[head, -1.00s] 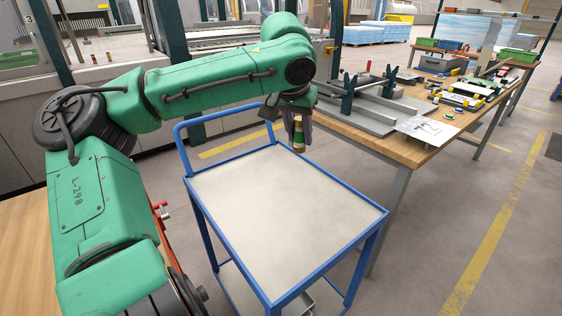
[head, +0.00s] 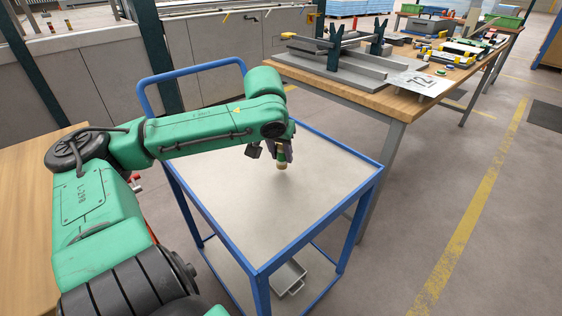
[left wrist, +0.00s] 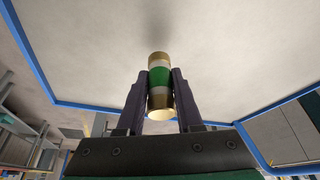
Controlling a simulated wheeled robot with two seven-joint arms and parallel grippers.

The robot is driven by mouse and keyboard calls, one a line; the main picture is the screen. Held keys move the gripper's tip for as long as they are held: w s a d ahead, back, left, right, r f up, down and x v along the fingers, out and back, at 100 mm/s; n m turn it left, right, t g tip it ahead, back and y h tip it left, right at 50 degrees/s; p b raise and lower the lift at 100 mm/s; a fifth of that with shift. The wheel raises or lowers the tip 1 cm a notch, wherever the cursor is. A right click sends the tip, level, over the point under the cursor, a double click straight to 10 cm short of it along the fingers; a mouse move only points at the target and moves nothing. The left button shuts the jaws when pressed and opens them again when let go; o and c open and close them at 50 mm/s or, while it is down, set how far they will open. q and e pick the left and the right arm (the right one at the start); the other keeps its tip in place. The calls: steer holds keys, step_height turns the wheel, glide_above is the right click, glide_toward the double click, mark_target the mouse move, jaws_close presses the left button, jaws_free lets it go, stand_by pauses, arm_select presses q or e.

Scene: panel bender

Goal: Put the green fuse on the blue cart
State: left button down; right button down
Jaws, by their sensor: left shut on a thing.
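The green fuse (left wrist: 159,77) is a small cylinder with a green band, white bands and brass ends. My left gripper (left wrist: 160,90) is shut on it, one finger on each side. In the head view the fuse (head: 282,163) hangs upright below the left gripper (head: 282,150), over the top of the blue cart (head: 230,215). The cart has a blue frame, a pale flat top and a handle at its far left. Whether the fuse's lower end touches the top is hard to tell. My right gripper is not in view.
The cart's top is otherwise bare, with a raised blue rim. A grey bin (head: 289,278) sits on its lower shelf. A wooden workbench (head: 385,99) with a metal fixture and small parts stands to the right. A wooden surface (head: 28,215) is at left.

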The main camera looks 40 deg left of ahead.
arm_select(q)
step_height(320, 180, down, 2)
steer(key=shift+r, duration=0.1)
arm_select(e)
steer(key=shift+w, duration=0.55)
arm_select(q)
steer(key=c, duration=0.6)
jaws_free()
steer(key=shift+o, duration=0.2)
